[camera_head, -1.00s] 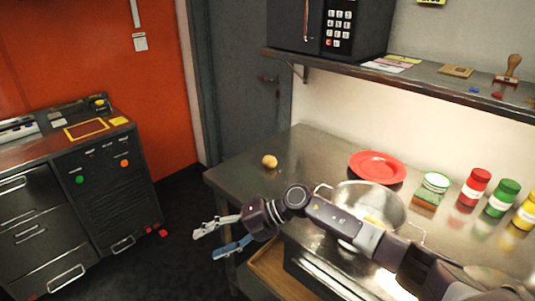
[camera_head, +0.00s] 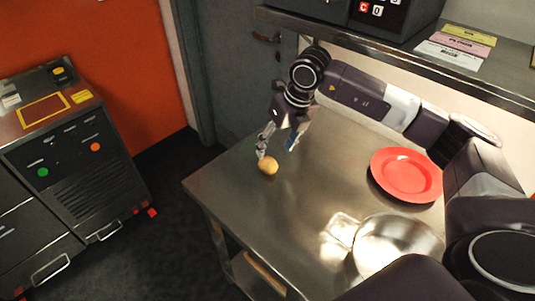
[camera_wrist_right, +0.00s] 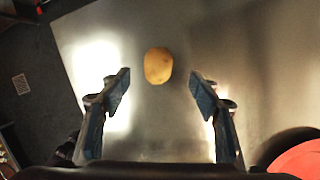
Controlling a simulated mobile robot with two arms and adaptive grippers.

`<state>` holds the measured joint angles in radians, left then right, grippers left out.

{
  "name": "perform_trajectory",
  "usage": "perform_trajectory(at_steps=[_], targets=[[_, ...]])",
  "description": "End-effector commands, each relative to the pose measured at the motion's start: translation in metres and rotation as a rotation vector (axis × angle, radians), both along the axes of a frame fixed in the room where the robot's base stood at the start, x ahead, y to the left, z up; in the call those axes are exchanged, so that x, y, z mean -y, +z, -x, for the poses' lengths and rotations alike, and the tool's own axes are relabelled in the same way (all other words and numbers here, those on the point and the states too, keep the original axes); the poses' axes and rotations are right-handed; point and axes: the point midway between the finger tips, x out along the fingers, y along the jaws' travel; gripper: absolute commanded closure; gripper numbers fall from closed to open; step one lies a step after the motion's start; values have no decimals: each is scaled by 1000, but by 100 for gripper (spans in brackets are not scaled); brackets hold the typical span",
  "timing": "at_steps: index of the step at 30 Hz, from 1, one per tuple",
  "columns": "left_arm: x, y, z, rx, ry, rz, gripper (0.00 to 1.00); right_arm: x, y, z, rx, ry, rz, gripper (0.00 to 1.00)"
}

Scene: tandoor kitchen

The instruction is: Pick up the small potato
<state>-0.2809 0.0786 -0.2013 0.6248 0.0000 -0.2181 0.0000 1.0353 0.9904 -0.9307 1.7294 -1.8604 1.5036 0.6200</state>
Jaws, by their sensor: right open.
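The small potato (camera_head: 268,167) is yellow-brown and lies on the steel table (camera_head: 290,215), towards its far left part. My right gripper (camera_head: 277,147) is above the table close to the potato, pointing down, its fingers apart. In the right wrist view the potato (camera_wrist_right: 158,66) shows between and a little beyond the two open fingertips of my right gripper (camera_wrist_right: 158,82), with nothing held. My left gripper is not in view.
A red plate (camera_head: 407,175) and a steel pan (camera_head: 395,245) stand on the table to the right. A shelf (camera_head: 385,45) with a black keypad appliance and paper cards runs above the table's back. The table's middle is clear.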

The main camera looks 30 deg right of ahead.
Motion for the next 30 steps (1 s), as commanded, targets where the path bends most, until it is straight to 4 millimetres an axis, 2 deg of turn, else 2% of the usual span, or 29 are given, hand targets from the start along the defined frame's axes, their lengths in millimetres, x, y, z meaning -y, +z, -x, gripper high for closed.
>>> perform_trajectory(at_steps=[1,3,7,11,15,19,24,30], targets=[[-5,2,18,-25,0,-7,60,-1,-6,0,-6,1,-1,43],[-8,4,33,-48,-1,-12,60,-3,-13,-2,-5,0,-1,43],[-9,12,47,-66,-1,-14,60,-5,-26,-6,-6,0,-2,43],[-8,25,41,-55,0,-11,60,-9,-43,-10,-7,1,-3,43],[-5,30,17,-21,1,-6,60,-11,-62,-15,-5,-1,-3,43],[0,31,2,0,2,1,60,-12,-68,-17,-3,1,-3,43],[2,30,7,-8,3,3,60,-12,-69,-17,-2,1,-3,43],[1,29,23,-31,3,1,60,-12,-69,-17,-2,0,-3,64]])
